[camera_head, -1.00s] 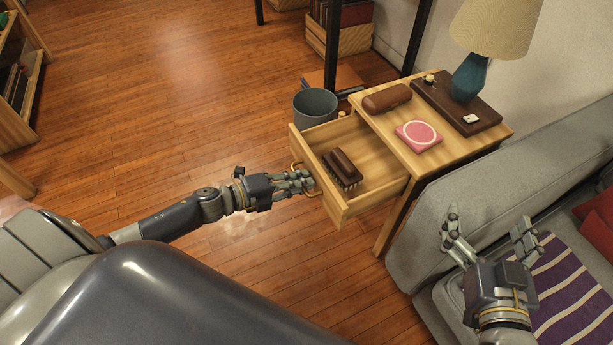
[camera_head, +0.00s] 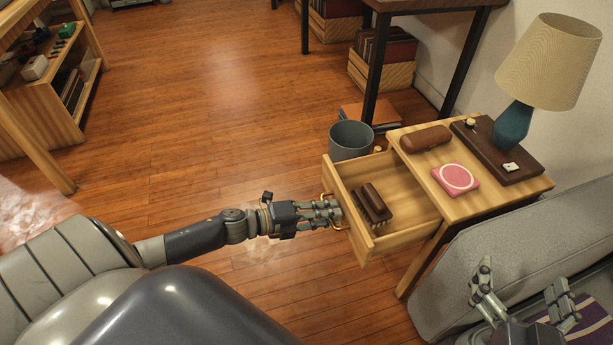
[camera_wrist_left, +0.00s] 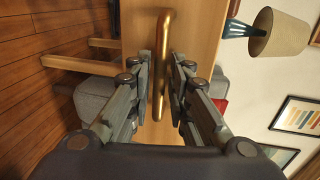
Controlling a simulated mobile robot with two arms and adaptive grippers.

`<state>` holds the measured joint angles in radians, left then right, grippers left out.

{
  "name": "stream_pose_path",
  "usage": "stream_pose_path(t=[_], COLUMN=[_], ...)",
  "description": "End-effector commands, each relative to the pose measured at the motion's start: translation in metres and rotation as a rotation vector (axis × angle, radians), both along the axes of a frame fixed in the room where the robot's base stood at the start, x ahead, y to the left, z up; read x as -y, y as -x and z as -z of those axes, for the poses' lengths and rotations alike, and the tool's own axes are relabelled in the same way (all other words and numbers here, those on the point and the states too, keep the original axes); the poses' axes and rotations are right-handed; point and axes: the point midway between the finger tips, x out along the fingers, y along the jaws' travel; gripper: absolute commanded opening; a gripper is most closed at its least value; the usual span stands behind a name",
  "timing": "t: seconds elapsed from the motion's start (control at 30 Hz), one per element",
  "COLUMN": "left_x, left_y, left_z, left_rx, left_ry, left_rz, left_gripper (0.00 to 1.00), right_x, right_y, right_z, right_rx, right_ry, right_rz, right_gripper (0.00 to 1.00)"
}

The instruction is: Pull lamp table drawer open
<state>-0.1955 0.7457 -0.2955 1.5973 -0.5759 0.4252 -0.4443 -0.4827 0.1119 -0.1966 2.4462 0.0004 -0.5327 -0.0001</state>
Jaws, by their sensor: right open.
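The wooden lamp table (camera_head: 485,203) stands at the right in the head view, its drawer (camera_head: 411,231) pulled well out. A dark brown brush (camera_head: 372,202) lies inside near the drawer front. My left gripper (camera_head: 336,212) is at the drawer front. In the left wrist view, its fingers (camera_wrist_left: 162,62) are closed in on both sides of the upright brass handle (camera_wrist_left: 163,50), with the drawer front (camera_wrist_left: 200,40) behind. Finger contact is partly hidden. My right gripper (camera_head: 524,292) is open and empty at the lower right, over the sofa.
A lamp (camera_head: 549,65), a dark tray (camera_head: 480,140), a brown case (camera_head: 425,138) and a pink coaster (camera_head: 440,182) are on the tabletop. A grey bin (camera_head: 350,140) stands behind the drawer. The grey sofa (camera_head: 500,250) is close on the right. The floor at left is open.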

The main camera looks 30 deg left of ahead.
Motion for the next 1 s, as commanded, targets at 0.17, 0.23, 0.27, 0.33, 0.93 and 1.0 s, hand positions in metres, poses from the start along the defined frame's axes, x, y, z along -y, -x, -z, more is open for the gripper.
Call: stream_pose_path(t=[0.17,0.23,0.27,0.33,0.93,1.0], left_x=[-0.015,-0.022,-0.026,-0.032,-0.068,-0.068], left_y=[0.020,0.029,0.033,0.042,0.087,0.087], left_z=[-0.004,-0.006,-0.007,-0.010,-0.023,-0.023], left_rx=[-0.005,-0.005,-0.004,-0.004,0.000,0.000], left_ry=[-0.002,-0.002,-0.002,-0.003,-0.001,-0.001], left_rz=[0.001,0.000,-0.001,0.001,0.001,0.001], left_gripper=[0.18,0.18,0.18,0.18,0.18,0.18], right_x=[0.000,0.000,0.000,0.000,0.000,0.000], right_y=[0.000,0.000,0.000,0.000,0.000,0.000], right_z=[0.000,0.000,0.000,0.000,0.000,0.000], right_rx=[-0.001,-0.001,-0.001,-0.001,-0.001,-0.001], right_ry=[0.000,0.000,0.000,0.000,0.000,0.000], right_rz=[0.001,0.001,0.001,0.001,0.001,0.001], right_gripper=[0.90,0.90,0.90,0.90,0.90,0.90])
